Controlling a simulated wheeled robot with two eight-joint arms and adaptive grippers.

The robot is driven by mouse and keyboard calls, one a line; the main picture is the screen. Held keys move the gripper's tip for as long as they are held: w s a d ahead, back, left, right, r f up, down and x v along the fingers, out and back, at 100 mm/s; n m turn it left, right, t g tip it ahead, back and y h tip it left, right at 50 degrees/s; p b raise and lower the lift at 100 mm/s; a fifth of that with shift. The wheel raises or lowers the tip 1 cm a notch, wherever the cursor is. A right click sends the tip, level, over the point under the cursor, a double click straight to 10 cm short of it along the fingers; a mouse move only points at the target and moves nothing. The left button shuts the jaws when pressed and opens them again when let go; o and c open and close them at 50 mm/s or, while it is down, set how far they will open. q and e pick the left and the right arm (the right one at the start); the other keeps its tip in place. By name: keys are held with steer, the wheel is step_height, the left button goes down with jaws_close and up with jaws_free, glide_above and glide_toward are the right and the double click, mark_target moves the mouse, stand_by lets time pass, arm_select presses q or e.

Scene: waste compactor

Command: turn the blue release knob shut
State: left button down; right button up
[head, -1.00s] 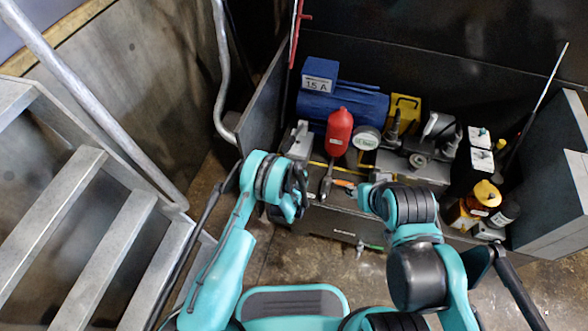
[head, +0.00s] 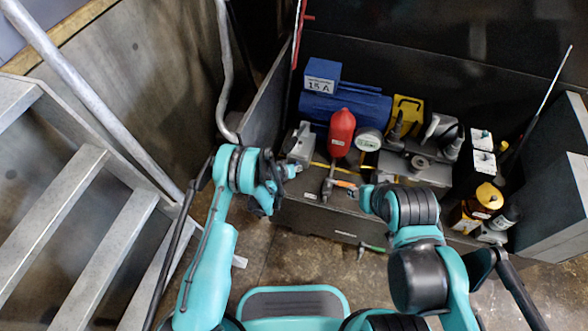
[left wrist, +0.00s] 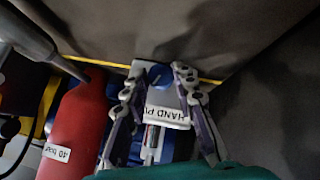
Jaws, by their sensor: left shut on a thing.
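The grey hand pump (head: 300,146) stands at the left end of the compactor's equipment bay. In the left wrist view its label "HAND PU…" (left wrist: 167,114) shows, partly covered. The blue release knob (left wrist: 159,75) is at the pump's end, between my left fingertips. My left gripper (left wrist: 158,70) is shut on the knob, one finger on each side. In the head view my left gripper (head: 290,172) is at the pump's front, and the knob cannot be made out there. My right arm reaches the bay's front edge, but its gripper fingers cannot be seen.
A red "40 bar" cylinder (head: 341,132) stands right of the pump, with a round gauge (head: 368,139) beside it. A blue motor (head: 345,107) lies behind. Metal stairs (head: 75,200) are on the left.

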stand_by(0.3)
arm_select(q)
steer(key=c, duration=1.2)
jaws_free()
steer(key=shift+w+a, duration=0.1)
